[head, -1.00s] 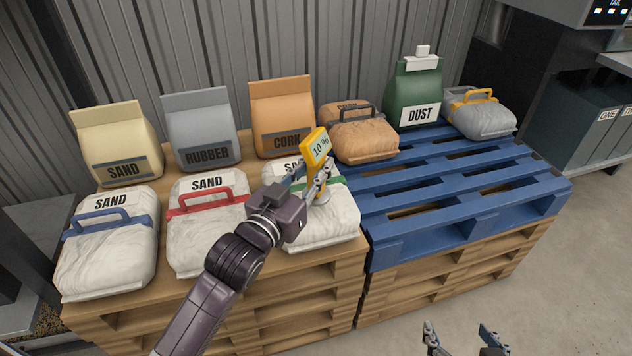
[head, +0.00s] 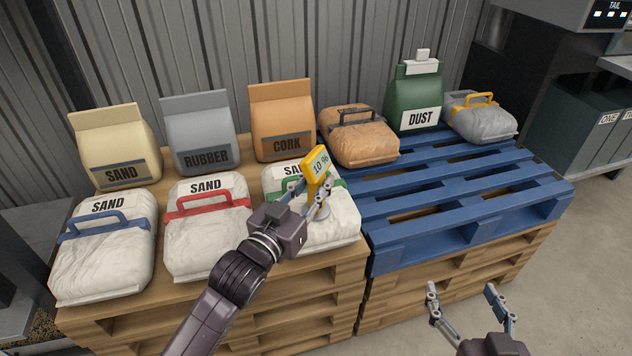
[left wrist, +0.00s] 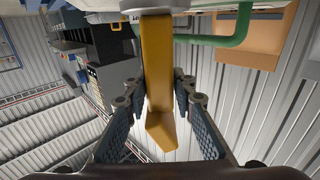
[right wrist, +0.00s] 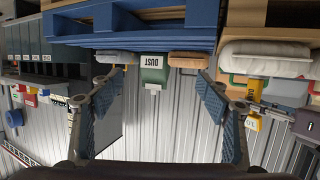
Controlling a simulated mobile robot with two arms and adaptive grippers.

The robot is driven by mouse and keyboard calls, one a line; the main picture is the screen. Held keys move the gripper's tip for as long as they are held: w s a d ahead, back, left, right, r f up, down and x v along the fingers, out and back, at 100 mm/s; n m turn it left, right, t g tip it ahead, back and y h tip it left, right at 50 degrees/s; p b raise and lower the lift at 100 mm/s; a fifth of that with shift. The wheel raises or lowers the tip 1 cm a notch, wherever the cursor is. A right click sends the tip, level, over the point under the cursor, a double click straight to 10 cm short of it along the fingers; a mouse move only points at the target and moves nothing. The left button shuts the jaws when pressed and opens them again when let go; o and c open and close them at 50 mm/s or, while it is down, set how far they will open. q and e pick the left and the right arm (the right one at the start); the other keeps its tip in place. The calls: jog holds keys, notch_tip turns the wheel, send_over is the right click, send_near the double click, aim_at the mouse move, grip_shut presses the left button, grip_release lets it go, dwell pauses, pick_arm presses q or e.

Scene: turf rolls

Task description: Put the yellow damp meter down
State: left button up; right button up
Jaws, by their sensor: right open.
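The yellow damp meter (head: 314,166), its display reading 10 %, is upright over the white sand bag with the green handle (head: 335,225). My left gripper (head: 316,196) is shut on it. In the left wrist view the meter (left wrist: 157,80) lies between the two fingers, its pale round foot at the top edge. The foot is at the bag's surface; I cannot tell whether it touches. My right gripper (head: 468,290) is open and empty, in front of the pallets. The meter also shows in the right wrist view (right wrist: 252,122).
White sand bags with a red handle (head: 207,240) and a blue handle (head: 105,260) stand to the left. Sand, rubber and cork bags stand behind. The blue pallet (head: 450,205) is bare at its front; brown, green dust and grey bags stand along its back.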

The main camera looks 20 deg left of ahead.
pick_arm(q)
jog(key=shift+o, duration=1.3)
jog(key=shift+r, duration=0.15)
jog(key=s+a+p, duration=0.1)
jog(key=s+a, duration=0.1)
jog(key=s, duration=0.9)
jog(key=shift+s+a+p, duration=0.15)
jog(key=shift+s+p, duration=0.2)
jog(key=shift+s, duration=0.05)
pick_arm(e)
jog(key=s+d+f+g+h, duration=0.1)
jog(key=s+d+f+g, duration=0.1)
jog(key=s+f+g, duration=0.2)
notch_tip(320, 180, down, 4)
jog(key=shift+s+d+r+g, duration=0.1)
jog(key=shift+s+d+g, duration=0.2)
jog(key=shift+s, duration=0.55)
